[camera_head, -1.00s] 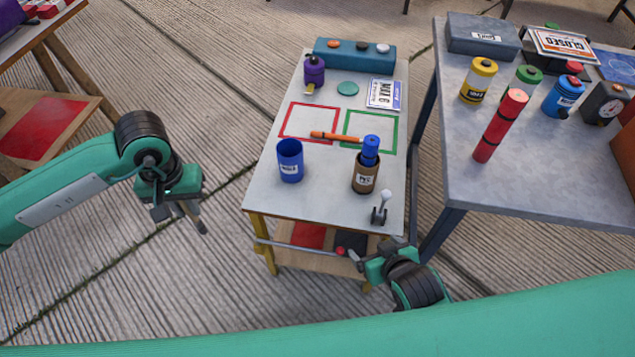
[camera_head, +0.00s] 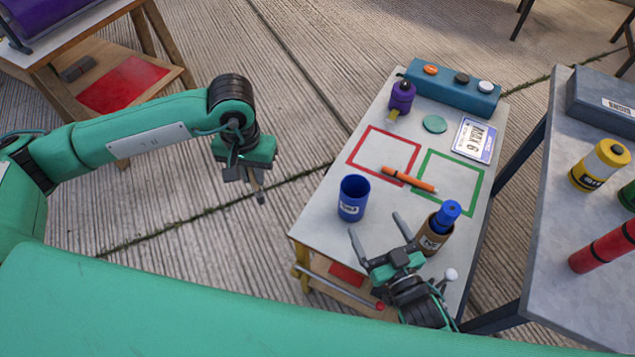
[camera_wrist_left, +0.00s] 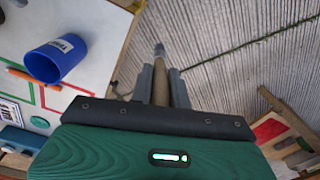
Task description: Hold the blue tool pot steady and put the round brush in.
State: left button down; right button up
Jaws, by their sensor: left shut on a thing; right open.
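The blue tool pot (camera_head: 352,205) stands upright on the small white-topped table, with a white label on its front; it also shows in the left wrist view (camera_wrist_left: 50,66). My left gripper (camera_head: 254,176) is to the left of the table, over the floor. It is shut on the round brush (camera_head: 261,194), a thin stick with a brown body and a grey end, also between the fingers in the left wrist view (camera_wrist_left: 159,70). My right gripper (camera_head: 377,229) is open and empty over the table's near part, just right of and nearer than the blue pot, apart from it.
An orange tool (camera_head: 410,180) lies across the red and green squares. A purple bottle (camera_head: 402,96), a teal disc (camera_head: 435,124) and a button box (camera_head: 450,91) are farther back.

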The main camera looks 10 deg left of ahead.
pick_arm(q)
jog(key=shift+r, duration=0.1)
pick_arm(e)
jog(key=shift+s, duration=0.1)
pick_arm(q)
jog(key=w+d+r+n, duration=0.1)
jog(key=w+d+r, duration=0.2)
jog(key=d+r, duration=0.3)
jog(key=w+d+r+n, duration=0.1)
jog(key=w+d+r, duration=0.2)
jog(key=d, duration=1.2)
notch_tip(320, 180, up, 3)
jog(key=shift+w+d+r, duration=0.15)
jog(key=shift+r, duration=0.05)
pick_arm(e)
send_near(350, 178)
jog(key=x, duration=0.7)
